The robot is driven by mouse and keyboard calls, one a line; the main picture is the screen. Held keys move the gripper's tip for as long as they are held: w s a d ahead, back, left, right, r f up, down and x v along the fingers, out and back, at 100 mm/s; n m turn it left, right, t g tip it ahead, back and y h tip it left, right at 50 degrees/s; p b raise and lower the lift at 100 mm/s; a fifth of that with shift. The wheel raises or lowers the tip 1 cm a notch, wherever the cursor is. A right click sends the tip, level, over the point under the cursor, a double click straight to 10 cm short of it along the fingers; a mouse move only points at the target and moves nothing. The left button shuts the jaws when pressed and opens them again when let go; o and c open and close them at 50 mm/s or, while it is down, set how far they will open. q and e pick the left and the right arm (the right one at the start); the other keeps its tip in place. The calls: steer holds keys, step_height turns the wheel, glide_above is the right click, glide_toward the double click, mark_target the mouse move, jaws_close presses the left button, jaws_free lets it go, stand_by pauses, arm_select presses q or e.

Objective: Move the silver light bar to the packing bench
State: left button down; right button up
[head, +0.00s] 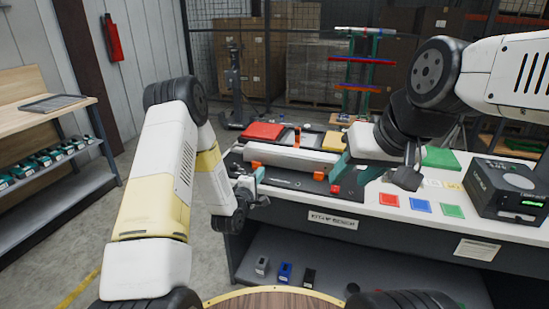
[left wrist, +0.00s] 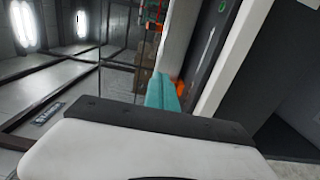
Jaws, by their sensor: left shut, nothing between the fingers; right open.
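The silver light bar (head: 290,158) lies lengthwise on a black fixture on the white-topped kitting bench (head: 372,211), with orange pieces beside it. My left gripper (head: 262,187) is at the bench's front left edge, shut and empty, apart from the bar. In the left wrist view its teal fingers (left wrist: 163,92) are together, with a blurred orange piece beyond. My right gripper (head: 355,171) is open at the bar's right end; its arm hides part of the bench. I cannot tell whether it touches the bar. A wood-topped bench (head: 20,116) at far left may be the packing bench; no label shows.
A dark tray (head: 52,103) lies on the wood-topped bench, over a shelf of several small teal-and-black items. Red, blue and green squares and a black device (head: 504,188) occupy the kitting bench's right side. Floor between the benches is partly clear.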

arm_select(q)
glide_toward(283, 155)
steer(key=w+a, duration=0.2)
steer(key=w, duration=0.2)
steer(key=shift+w+a, duration=0.2)
steer(key=shift+a, duration=0.2)
steer(key=shift+w+d, duration=0.35)
steer(key=shift+d, duration=0.2)
steer(key=shift+w+d, duration=0.35)
steer(key=shift+d, duration=0.2)
steer(key=shift+w+d, duration=0.45)
steer(key=shift+d, duration=0.2)
steer(key=shift+w+d, duration=0.35)
steer(key=shift+d, duration=0.5)
